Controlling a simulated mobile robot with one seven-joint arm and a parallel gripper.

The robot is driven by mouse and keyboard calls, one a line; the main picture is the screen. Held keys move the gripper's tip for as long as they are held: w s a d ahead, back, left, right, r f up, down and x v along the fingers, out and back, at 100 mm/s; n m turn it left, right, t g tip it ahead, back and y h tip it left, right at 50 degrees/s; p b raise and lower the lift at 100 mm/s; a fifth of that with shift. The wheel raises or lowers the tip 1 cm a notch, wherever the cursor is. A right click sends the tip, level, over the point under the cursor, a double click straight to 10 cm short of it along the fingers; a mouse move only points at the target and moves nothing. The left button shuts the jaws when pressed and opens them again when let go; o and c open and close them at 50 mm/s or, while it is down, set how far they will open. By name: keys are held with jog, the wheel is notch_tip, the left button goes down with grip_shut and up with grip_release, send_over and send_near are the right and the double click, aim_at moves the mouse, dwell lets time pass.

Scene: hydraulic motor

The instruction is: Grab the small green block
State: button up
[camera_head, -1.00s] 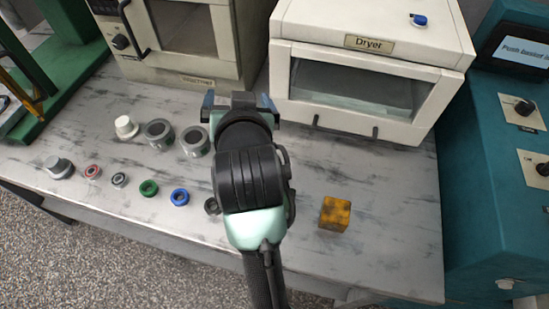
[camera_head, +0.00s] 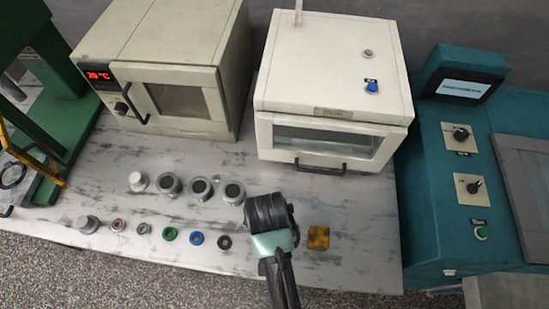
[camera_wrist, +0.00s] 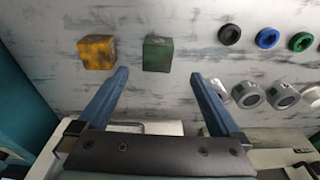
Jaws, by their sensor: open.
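The small green block (camera_wrist: 158,54) sits on the grey table in the wrist view, just past my fingertips and between their lines. My gripper (camera_wrist: 158,76) is open, with its two blue fingers spread apart and nothing between them. In the head view my arm reaches over the front middle of the table and hides both the green block and my fingers. Whether the fingertips are at the block's height cannot be told.
A yellow block (camera_wrist: 97,52) sits beside the green one; it also shows in the head view (camera_head: 318,237). Several rings, including a green ring (camera_head: 169,234), and grey round parts (camera_head: 201,189) stand left. The dryer (camera_head: 330,140) and an oven (camera_head: 170,75) stand behind.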

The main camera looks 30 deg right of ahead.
jog(key=f, duration=0.5)
jog(key=shift+w+d+f, duration=0.3)
jog(key=shift+w, duration=0.05)
jog(key=shift+w+d+f, duration=0.1)
jog(key=shift+d+f, duration=0.05)
jog(key=shift+f, duration=0.7)
jog(key=shift+w+d+f, duration=0.1)
jog(key=shift+d+f, duration=0.1)
jog(key=shift+f, duration=0.7)
jog(key=shift+w+d+f, duration=0.1)
jog(key=shift+d+f, duration=0.05)
jog(key=shift+f, duration=0.7)
grip_shut()
